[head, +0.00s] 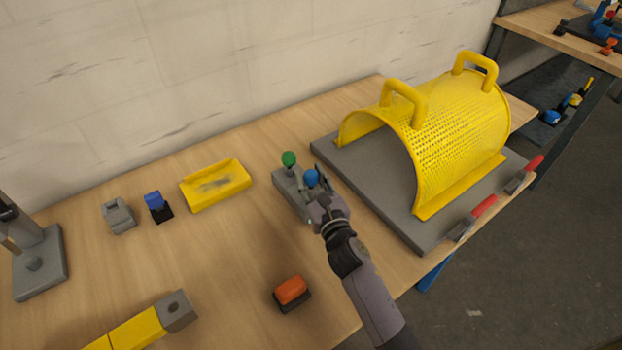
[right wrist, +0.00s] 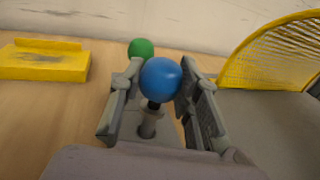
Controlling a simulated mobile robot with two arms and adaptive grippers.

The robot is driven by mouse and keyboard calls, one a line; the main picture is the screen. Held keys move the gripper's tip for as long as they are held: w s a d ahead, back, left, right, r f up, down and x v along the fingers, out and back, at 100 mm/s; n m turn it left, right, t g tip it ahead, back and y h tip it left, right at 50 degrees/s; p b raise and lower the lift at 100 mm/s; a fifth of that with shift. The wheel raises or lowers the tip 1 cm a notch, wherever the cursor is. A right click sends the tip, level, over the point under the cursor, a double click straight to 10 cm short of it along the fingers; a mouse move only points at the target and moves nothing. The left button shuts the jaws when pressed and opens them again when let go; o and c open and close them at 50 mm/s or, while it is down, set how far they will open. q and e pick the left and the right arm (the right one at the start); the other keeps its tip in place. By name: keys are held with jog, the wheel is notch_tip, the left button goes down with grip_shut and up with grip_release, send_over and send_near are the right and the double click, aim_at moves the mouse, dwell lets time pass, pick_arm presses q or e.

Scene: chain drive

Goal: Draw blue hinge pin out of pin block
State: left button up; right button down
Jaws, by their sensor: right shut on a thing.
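The blue hinge pin (head: 311,178) has a round blue head and stands upright in the grey pin block (head: 283,186). A pin with a green ball head (head: 288,158) stands in the same block, behind and left of it. My right gripper (head: 314,192) is at the blue pin, its fingers on either side of it. In the right wrist view the blue head (right wrist: 160,80) sits between the two fingers (right wrist: 158,100), with a dark neck and a grey collar below. The right gripper is shut on the blue pin. My left gripper is not in view.
A yellow perforated guard (head: 455,125) with two handles stands on a grey plate to the right. Two red-handled clamps (head: 484,206) lie at its front edge. A yellow tray (head: 215,188), a blue-topped block (head: 155,203) and an orange-topped block (head: 290,290) are on the table.

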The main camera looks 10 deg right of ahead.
jog(key=shift+r+p, duration=3.7)
jog(key=shift+r, duration=0.55)
jog(key=shift+w, duration=0.1)
